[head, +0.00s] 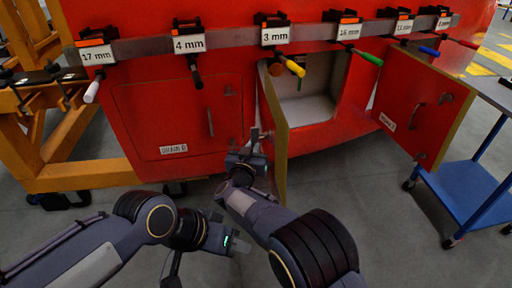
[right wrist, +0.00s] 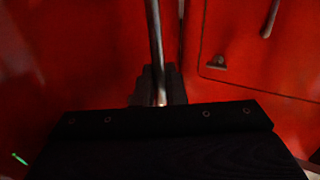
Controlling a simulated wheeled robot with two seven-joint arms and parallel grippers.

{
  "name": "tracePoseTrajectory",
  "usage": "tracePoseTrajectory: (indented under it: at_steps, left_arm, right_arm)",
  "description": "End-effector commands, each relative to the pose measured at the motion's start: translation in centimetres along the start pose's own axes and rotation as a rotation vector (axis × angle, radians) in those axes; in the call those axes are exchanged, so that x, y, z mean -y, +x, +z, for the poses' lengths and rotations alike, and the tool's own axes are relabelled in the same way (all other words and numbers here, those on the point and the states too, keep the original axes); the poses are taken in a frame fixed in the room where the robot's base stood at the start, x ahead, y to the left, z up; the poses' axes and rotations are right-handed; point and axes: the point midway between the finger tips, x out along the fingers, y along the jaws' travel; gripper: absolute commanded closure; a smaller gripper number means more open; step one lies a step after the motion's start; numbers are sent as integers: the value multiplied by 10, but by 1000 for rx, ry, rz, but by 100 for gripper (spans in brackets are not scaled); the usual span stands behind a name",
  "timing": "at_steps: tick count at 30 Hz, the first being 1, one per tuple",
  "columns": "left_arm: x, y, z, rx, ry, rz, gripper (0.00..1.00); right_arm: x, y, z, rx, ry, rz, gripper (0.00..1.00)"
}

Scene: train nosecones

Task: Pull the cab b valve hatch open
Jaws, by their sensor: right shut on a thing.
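A red hatch door (head: 277,125) stands swung out from the middle opening (head: 305,90) of the red nosecone, seen nearly edge-on in the head view. I see no label on it. My right gripper (head: 255,140) is at the outer left face of this door. In the right wrist view its fingers (right wrist: 158,88) are shut on a vertical metal bar handle (right wrist: 156,45). The opening behind the door shows a pale interior. My left gripper (head: 222,240) hangs low in front, apart from the nosecone; its fingers are not clear.
A closed hatch labelled DRAIN B (head: 180,115) is at left. Another red door (head: 425,105) stands open at right. Labelled clamps line a rail (head: 235,39) above. An orange stand (head: 85,175) is at left, a blue cart (head: 470,190) at right.

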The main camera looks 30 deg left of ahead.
Motion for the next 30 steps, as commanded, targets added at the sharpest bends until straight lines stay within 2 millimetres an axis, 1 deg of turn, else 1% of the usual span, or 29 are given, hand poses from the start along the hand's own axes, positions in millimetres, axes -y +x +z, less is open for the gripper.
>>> tracePoseTrajectory:
  at_steps: [1,11,12,16,26,30]
  left_arm:
    - [0,-1,0,0,0,0,64]
    - [0,0,0,0,0,0,64]
    - [0,0,0,0,0,0,64]
    - [0,0,0,0,0,0,64]
    - [0,0,0,0,0,0,64]
    - [0,1,1,0,0,0,64]
  right_arm:
    - [0,2,-3,-5,2,3,100]
    - [-1,3,-4,-7,2,4,100]
    - [-1,3,-4,-8,2,4,88]
    - [-1,2,-4,-6,2,4,72]
    - [-1,2,-2,-3,1,2,72]
    - [-7,5,-1,-2,1,3,72]
